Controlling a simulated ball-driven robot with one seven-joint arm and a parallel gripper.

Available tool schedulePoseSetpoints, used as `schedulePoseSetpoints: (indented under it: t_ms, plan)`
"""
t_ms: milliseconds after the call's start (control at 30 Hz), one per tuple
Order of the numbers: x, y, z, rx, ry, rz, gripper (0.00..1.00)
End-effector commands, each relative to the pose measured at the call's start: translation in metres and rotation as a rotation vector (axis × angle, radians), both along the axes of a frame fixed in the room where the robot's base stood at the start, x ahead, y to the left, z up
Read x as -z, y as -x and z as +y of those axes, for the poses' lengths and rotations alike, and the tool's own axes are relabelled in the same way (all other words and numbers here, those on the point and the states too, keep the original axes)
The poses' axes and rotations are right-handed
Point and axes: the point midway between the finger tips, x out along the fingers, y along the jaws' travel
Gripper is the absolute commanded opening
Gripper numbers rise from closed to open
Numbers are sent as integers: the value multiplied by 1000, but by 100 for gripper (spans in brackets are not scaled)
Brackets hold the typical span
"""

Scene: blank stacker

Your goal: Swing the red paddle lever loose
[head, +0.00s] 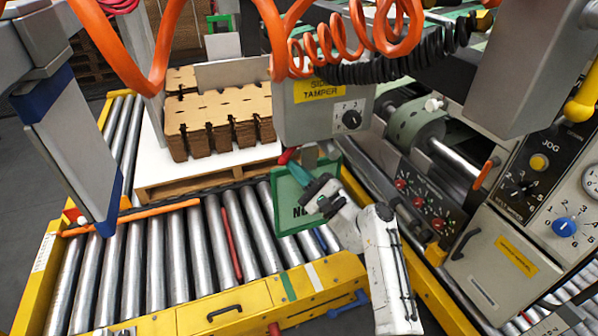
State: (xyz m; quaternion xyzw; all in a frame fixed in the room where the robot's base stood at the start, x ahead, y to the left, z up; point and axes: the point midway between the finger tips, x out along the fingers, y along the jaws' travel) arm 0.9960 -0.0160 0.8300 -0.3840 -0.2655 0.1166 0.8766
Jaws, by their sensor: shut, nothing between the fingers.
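A small red paddle-like piece (288,156), which looks like the lever, shows just below the grey tamper box, at the top edge of a green-framed panel. Most of its mount is hidden behind the box and the panel. My gripper (308,184) is in front of that panel, just below and to the right of the red piece. It is shut and holds nothing. A small gap seems to lie between them, but I cannot tell the depth. My white arm reaches up from the lower right.
The green-framed panel (284,213) stands close behind my gripper. The tamper box (322,118) with its black knob hangs above. Orange coiled hoses (330,50) cross the top. Cardboard blanks (220,115) sit on a pallet at left. Rollers (180,255) with a yellow frame lie below; control panels stand right.

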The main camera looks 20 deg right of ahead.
Motion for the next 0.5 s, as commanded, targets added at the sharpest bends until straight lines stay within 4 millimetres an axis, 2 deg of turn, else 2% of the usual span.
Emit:
schedulePoseSetpoints:
  t_ms: [167, 500]
  plan:
    - [2, 0, 7, -4, -81, -2, 0]
    - [-5, 0, 25, -5, -356, -3, 0]
